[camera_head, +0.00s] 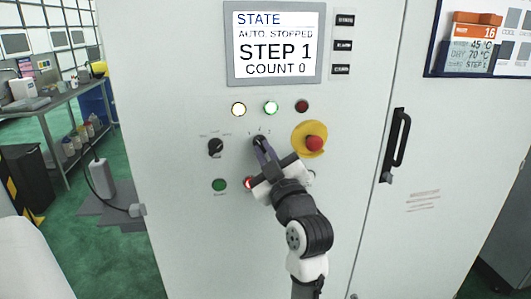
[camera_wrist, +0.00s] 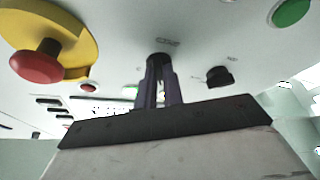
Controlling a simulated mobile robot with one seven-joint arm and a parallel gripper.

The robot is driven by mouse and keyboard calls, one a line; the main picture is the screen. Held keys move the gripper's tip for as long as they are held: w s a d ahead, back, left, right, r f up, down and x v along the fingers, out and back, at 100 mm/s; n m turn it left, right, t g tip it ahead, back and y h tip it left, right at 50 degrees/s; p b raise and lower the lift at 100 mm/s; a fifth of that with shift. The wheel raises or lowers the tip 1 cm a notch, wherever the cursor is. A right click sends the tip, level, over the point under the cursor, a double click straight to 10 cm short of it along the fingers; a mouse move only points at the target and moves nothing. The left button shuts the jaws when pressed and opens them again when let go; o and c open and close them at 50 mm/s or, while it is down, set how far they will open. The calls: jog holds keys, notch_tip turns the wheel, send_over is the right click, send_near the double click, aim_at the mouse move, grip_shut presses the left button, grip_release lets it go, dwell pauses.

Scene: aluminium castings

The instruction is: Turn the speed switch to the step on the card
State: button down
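The speed switch (camera_head: 259,141) is a small dark knob on the pale cabinet front, with small step marks above it. My gripper (camera_head: 262,147) reaches up to it from below right, and its fingers cover most of the knob. In the wrist view my gripper's two dark fingers (camera_wrist: 159,72) stand close together with the knob between their tips. The knob's pointer is hidden. The card (camera_head: 472,45), with an orange top marked 16, hangs at the upper right; its small bottom line appears to read STEP 1. The screen (camera_head: 275,43) reads AUTO, STOPPED, STEP 1, COUNT 0.
A red emergency button on a yellow base (camera_head: 313,142) sits close right of my gripper. Another dark selector (camera_head: 215,147) is to the left. White and green lamps above are lit; a green button (camera_head: 219,185) is below left. A black door handle (camera_head: 395,145) stands further right.

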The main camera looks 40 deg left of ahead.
jog(key=shift+w+r+n+g+b, duration=0.15)
jog(key=shift+n+g+b, duration=0.65)
jog(key=shift+n+b, duration=0.85)
jog(key=shift+d, duration=0.1)
jog(key=c, duration=1.5)
grip_release()
jog(key=b+v, duration=0.4)
jog(key=v, duration=0.9)
jog(key=shift+d, duration=0.3)
